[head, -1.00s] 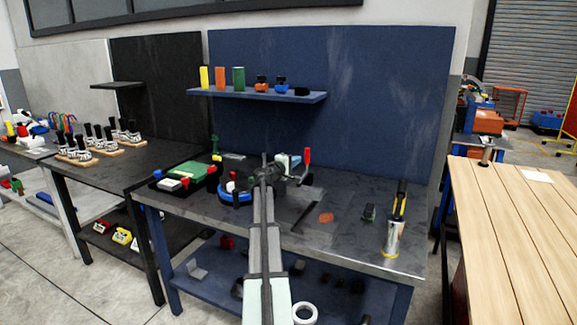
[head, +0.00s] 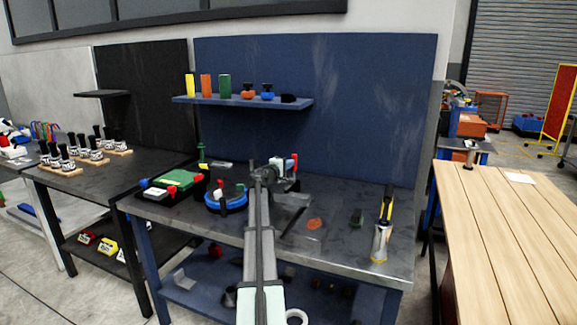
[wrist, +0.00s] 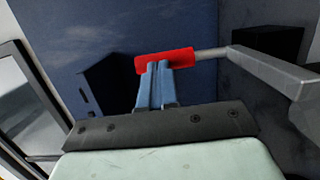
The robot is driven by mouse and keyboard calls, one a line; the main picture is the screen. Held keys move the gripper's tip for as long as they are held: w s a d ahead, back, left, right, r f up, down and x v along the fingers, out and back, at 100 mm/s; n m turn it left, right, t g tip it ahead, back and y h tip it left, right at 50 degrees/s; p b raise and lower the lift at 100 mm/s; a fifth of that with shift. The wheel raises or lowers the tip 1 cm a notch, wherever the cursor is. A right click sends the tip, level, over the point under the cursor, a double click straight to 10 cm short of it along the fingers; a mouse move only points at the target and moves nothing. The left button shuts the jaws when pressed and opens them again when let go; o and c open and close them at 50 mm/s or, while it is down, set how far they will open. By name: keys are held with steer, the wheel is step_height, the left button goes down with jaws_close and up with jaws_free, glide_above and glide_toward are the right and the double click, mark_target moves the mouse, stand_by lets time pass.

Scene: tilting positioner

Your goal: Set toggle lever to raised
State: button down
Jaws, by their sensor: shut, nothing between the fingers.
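The toggle lever has a red grip on a grey metal rod. In the wrist view its red grip (wrist: 180,60) lies across the tips of my gripper (wrist: 158,68), and the rod runs right to a grey arm and a dark block. My gripper's two blue fingers are shut together, with nothing between them. The tips overlap the grip's lower edge; I cannot tell whether they touch it. In the head view the red grip (head: 294,160) stands roughly upright just right of my gripper (head: 288,167). My arm hides much of the lever's base.
On the workbench (head: 340,235), a blue round holder (head: 226,204) and a green-topped box (head: 174,183) stand left of my arm. A shelf (head: 243,101) is on the blue panel behind.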

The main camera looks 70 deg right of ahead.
mark_target(293, 157)
steer(key=shift+d, duration=0.15)
steer(key=d+y, duration=0.2)
steer(key=d+r+y, duration=0.1)
steer(key=d+y, duration=0.1)
steer(key=shift+d+r+n+t+y, duration=0.2)
steer(key=shift+d+n+t+y, duration=0.1)
steer(key=shift+n, duration=0.1)
steer(key=d+y, duration=0.2)
steer(key=shift+f+y, duration=0.1)
steer(key=shift+y, duration=0.2)
steer(key=shift+d+f+y, duration=0.2)
steer(key=shift+d+y, duration=0.35)
steer(key=shift+y, duration=0.05)
steer(key=shift+d+f, duration=0.1)
steer(key=shift+f, duration=0.05)
steer(key=shift+d+f, duration=0.15)
steer(key=shift+d, duration=0.25)
steer(key=shift+d, duration=0.1)
